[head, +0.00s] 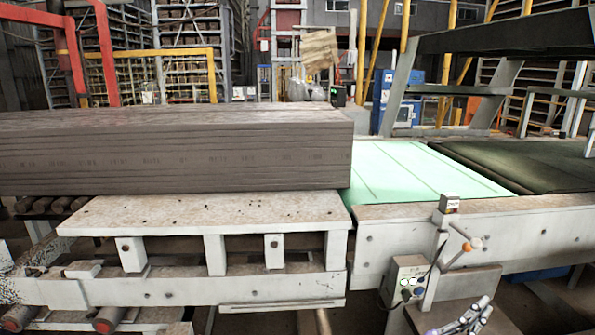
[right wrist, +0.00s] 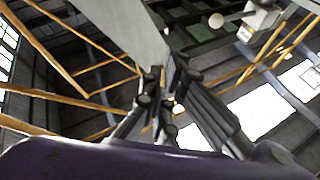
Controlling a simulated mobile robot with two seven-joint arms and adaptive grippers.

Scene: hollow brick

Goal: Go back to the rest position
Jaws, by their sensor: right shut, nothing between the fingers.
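My right gripper (head: 483,304) shows at the bottom right of the head view, low in front of the white machine frame. It also shows in the right wrist view (right wrist: 165,85), where its dark fingers come together with nothing held between them. A control box (head: 408,280) with several buttons is up and to the left of the gripper in the head view. A lever with an orange knob (head: 475,242) sticks out above the gripper, apart from it in the picture. My left gripper is not in view.
A white machine frame (head: 540,225) edges the right side. Yellow beams (right wrist: 75,40) show in the right wrist view.

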